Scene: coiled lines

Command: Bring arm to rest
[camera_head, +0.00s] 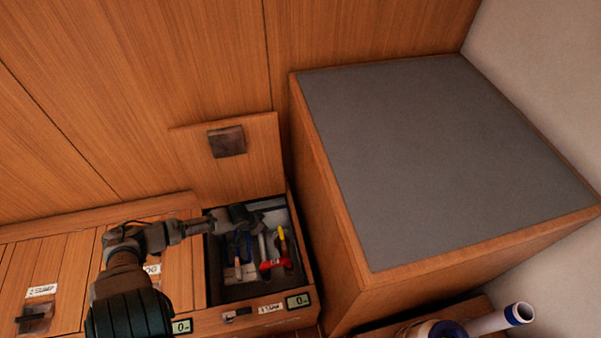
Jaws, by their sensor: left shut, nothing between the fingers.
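My left arm comes in from the lower left. Its left gripper (241,219) is shut and empty at the open compartment (217,285), over the tools in its left and middle part. Inside the compartment lie a tool with a pale wooden end (238,268), a red item (275,264) and a yellow-tipped item (282,238). Their exact shapes are too small to tell. The gripper hides part of the compartment's contents. I cannot tell whether its fingers touch any of them. My right gripper is not in view.
A wooden lid with a dark latch (226,141) stands upright behind the compartment. A large wooden box with a grey top (420,150) rises directly to the right. Closed labelled lids (60,262) lie to the left. A white tube with a blue end (500,320) shows at the bottom right.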

